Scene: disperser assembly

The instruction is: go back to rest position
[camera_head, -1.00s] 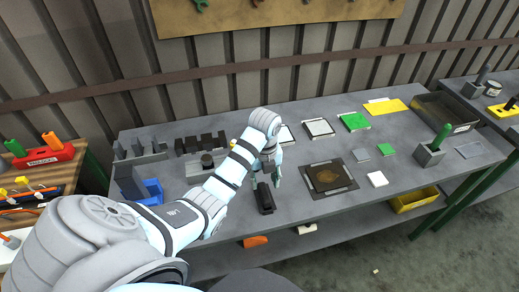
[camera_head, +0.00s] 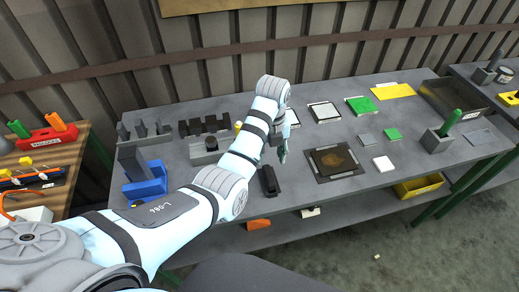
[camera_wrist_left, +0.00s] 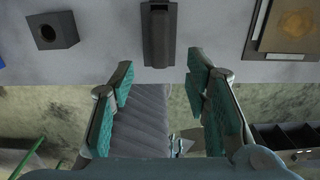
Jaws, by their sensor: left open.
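My left gripper (camera_head: 282,152) is above the grey table in the head view, its arm reaching in from the left. In the left wrist view the gripper (camera_wrist_left: 158,85) is open, with two teal-padded fingers spread apart and nothing between them. A black block-like part (camera_head: 269,181) lies on the table just below and left of the gripper in the head view. It also shows in the left wrist view (camera_wrist_left: 158,35), at the top, beyond the fingertips. My right gripper is not in view.
A dark square plate with a brown centre (camera_head: 334,162) lies right of the gripper. Blue holders (camera_head: 146,182) and dark blocks (camera_head: 204,125) stand at the table's left. A grey block with a green handle (camera_head: 437,141) is at the right. The front right tabletop is mostly clear.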

